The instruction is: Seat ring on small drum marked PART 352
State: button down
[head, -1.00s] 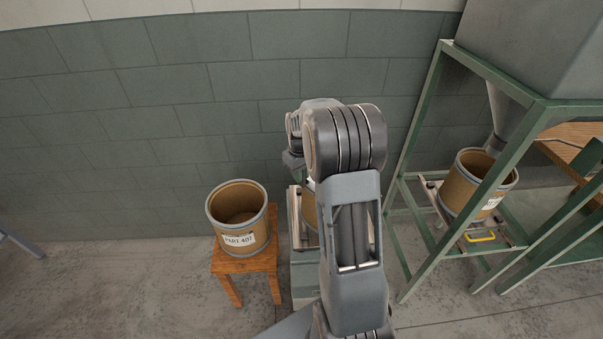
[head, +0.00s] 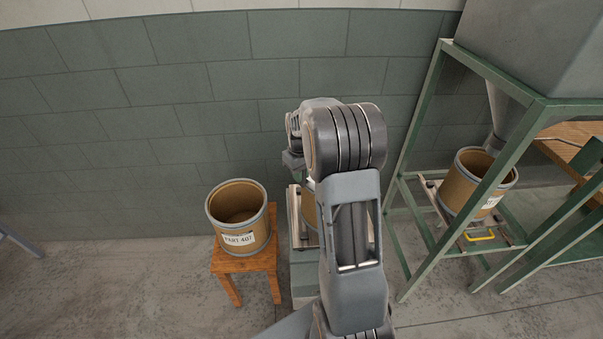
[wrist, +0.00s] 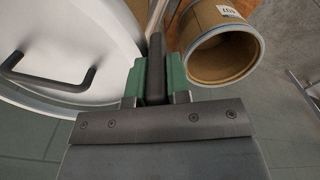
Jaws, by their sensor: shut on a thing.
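My gripper (wrist: 156,72) has green jaws shut on a dark grey upright piece, which looks like the ring's lever (wrist: 156,50). A thin metal band (wrist: 160,14) shows just beyond the jaws. Left of the jaws in the wrist view is a large white round lid (wrist: 60,30) with a dark handle (wrist: 45,85) and a grey-blue rim (wrist: 25,102). How far the ring goes around that rim I cannot tell. In the head view, a brown drum (head: 309,213) stands mostly hidden behind my arm.
An open drum marked PART 407 (head: 238,222) stands on a wooden stool (head: 246,262) at left; it also shows in the wrist view (wrist: 222,55). Another drum (head: 470,180) sits inside a green frame (head: 425,130) under a hopper spout. A wall is behind.

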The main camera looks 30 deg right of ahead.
jog(key=shift+f+b, duration=0.7)
jog(key=shift+f, duration=0.4)
dwell(1.0)
jog(key=shift+c, duration=2.3)
grip_release()
jog(key=shift+r, duration=0.1)
jog(key=shift+r+p, duration=4.4)
jog(key=shift+r, duration=1.55)
jog(key=shift+w, duration=0.1)
